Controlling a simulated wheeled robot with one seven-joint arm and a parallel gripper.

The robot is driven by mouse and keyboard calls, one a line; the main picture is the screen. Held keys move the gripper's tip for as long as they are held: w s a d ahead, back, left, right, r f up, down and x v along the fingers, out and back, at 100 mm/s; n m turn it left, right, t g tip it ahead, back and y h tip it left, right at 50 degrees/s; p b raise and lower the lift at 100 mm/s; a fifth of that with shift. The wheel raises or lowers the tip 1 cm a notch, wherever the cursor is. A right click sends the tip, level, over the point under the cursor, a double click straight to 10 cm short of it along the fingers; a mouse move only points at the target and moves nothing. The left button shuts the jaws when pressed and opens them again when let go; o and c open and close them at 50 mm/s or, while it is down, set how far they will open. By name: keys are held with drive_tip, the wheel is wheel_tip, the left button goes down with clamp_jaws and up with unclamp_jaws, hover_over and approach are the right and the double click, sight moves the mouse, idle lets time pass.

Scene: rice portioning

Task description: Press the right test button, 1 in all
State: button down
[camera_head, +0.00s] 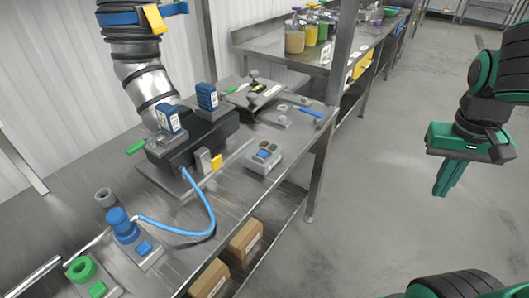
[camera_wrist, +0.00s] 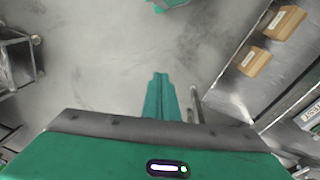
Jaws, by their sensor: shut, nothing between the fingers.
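On the steel bench at left centre of the head view sits a small grey box (camera_head: 262,160) with coloured buttons on its sloped top. A blue button (camera_head: 145,247) lies on a plate beside a blue cylinder at the front left. A green button (camera_head: 97,289) is beside a green ring to its left. I cannot tell which of these is the right test button. My gripper (camera_head: 441,192) is shut and empty, over open floor to the right of the bench, well apart from all buttons. Its closed green fingers show in the wrist view (camera_wrist: 160,76); no button is seen there.
The steel bench (camera_head: 240,178) carries a black block with two blue meters, tools and a blue hose. Cardboard boxes (camera_head: 245,240) are on its lower shelf. A second bench (camera_head: 270,45) with jars stands behind. The grey floor (camera_head: 385,150) between bench and gripper is clear.

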drive_tip(key=w+a+r+n+t+h, duration=0.1)
drive_tip(key=w+a, duration=0.2)
drive_tip(key=w, duration=0.2)
drive_tip(key=w+a+r+n+h, duration=0.1)
drive_tip(key=w+a, duration=0.2)
drive_tip(key=w, duration=0.2)
wheel_tip(320, 180, up, 4)
drive_tip(key=n+t, duration=0.7)
hover_over(260, 156)
drive_tip(key=shift+f, duration=0.2)
drive_tip(key=shift+f, duration=4.25)
drive_tip(key=shift+f, duration=0.2)
drive_tip(key=shift+f, duration=0.15)
